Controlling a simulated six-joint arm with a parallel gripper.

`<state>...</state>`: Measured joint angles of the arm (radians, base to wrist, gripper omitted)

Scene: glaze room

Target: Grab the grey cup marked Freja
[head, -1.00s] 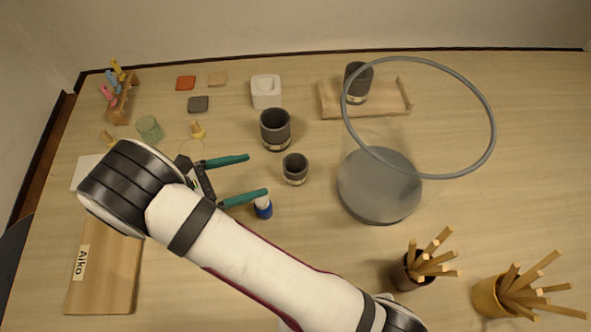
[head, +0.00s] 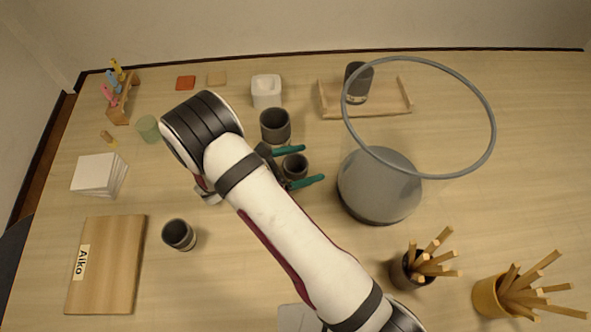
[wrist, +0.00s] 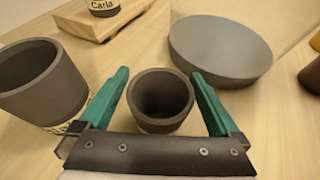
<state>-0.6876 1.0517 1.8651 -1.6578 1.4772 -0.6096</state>
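A small dark grey cup (head: 295,168) stands on the table. It also shows in the wrist view (wrist: 160,120); no name is visible on it from here. My gripper (head: 313,164) is open, one teal finger on each side of this cup; in the wrist view my gripper (wrist: 160,73) has the cup between its fingers, with no clear contact. A larger grey cup (head: 275,127) stands just behind; its label in the wrist view (wrist: 40,85) is mostly hidden. Another grey cup (head: 178,235) stands front left, its label unreadable. The name Freja is not readable anywhere.
A grey cup marked Carla (wrist: 103,6) stands on a wooden tray (head: 390,107). A grey round drum (head: 380,190) with a raised ring (head: 488,110) is close right. Two pots of sticks (head: 400,272) (head: 487,300) stand front right. A board marked Aiko (head: 115,265) lies left.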

